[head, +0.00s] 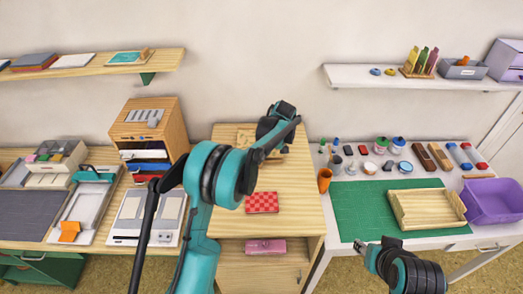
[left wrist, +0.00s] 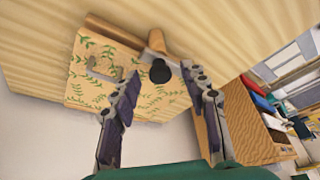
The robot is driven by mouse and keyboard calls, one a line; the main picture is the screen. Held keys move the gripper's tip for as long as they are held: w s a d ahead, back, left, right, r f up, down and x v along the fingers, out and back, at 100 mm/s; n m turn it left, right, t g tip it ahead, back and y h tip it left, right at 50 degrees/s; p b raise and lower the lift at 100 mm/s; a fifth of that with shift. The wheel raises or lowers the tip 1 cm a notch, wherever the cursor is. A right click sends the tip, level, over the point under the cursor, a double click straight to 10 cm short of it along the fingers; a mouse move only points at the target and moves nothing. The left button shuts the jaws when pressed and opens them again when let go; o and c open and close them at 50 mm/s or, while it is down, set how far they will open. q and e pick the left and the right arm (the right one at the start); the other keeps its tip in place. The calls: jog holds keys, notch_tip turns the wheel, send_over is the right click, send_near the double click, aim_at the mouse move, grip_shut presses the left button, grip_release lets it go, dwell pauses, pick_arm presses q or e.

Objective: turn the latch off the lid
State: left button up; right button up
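A pale wooden box with a green leaf pattern on its lid (left wrist: 92,92) sits at the back of the middle table. In the head view the box (head: 245,139) is partly hidden by my left gripper (head: 289,140). A grey metal piece with a black knob (left wrist: 160,73), apparently the latch, lies at the lid's edge in the left wrist view. My left gripper (left wrist: 161,78) is open, its fingers spread on either side of the knob; contact is unclear. My right gripper (head: 373,250) hangs at the lower right, away from the box; its finger opening is too small to tell.
A red checkered pad (head: 262,202) lies on the middle table (head: 290,222). A wooden cabinet (head: 172,117) stands to the left. An orange cup (head: 324,180), a green mat (head: 365,215) and a wooden tray (head: 455,222) are on the right table.

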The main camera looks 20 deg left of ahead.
pick_arm(q)
jog(key=shift+r, duration=0.1)
jog(key=v, duration=1.1)
jog(key=shift+s+d+r, duration=0.15)
jog(key=shift+d+r, duration=0.05)
jog(key=shift+r, duration=0.15)
jog(key=s+a+r+m+t+h+b, duration=0.2)
jog(key=s+m+b, duration=0.3)
jog(key=s, duration=1.2)
jog(key=s+f+m+t+h+b, duration=0.1)
jog(key=s+f+m, duration=0.2)
jog(key=s+f, duration=0.2)
jog(key=s+f+m+t+b, duration=0.1)
jog(key=s+f+m, duration=0.3)
jog(key=s, duration=0.8)
jog(key=shift+f+t+h, duration=0.35)
jog(key=shift+t+h, duration=0.05)
jog(key=shift+t, duration=0.2)
jog(key=shift+a, duration=0.1)
